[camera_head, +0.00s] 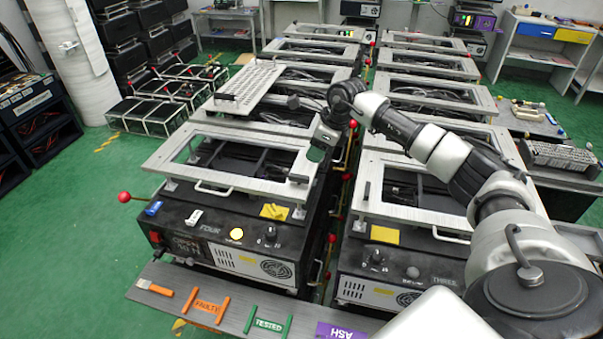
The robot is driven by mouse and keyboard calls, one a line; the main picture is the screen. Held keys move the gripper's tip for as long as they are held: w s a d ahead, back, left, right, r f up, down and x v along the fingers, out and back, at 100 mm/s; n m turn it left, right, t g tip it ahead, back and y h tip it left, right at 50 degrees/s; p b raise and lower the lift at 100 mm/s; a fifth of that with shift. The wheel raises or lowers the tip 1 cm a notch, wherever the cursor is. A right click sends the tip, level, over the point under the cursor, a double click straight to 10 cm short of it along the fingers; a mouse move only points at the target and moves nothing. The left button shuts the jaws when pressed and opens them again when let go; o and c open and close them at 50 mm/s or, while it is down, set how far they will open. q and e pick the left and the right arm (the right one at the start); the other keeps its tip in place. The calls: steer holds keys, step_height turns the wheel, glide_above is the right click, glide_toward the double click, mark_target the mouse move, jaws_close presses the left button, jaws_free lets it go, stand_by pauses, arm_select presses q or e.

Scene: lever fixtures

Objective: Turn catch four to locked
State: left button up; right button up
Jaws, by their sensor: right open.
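The fixture marked FOUR (222,252) is a black box at front left, with a silver frame (215,184) raised on posts above it. A red-ball lever (124,197) sticks out from its left side. More red balls show along its right side, one at the front right (332,238); I cannot tell which lever is the catch or its setting. My right gripper (304,167) reaches down over the right end of the frame. It is open, with no object seen in it; whether it touches the frame is unclear. My left gripper is not in view.
The fixture marked THREE (400,265) stands to the right across a narrow gap, under my right arm. More framed fixtures stand behind. A grey front ledge (235,318) bears FAULTY, TESTED and ASH tags. Green floor (75,225) is clear at left.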

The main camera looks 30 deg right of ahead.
mark_target(300, 176)
steer(key=p+x, duration=0.2)
steer(key=x, duration=0.7)
steer(key=shift+a+r, duration=0.1)
steer(key=shift+a, duration=0.1)
steer(key=shift+w+a+f, duration=0.1)
steer(key=shift+w+f, duration=0.1)
steer(key=shift+f, duration=0.35)
jaws_close()
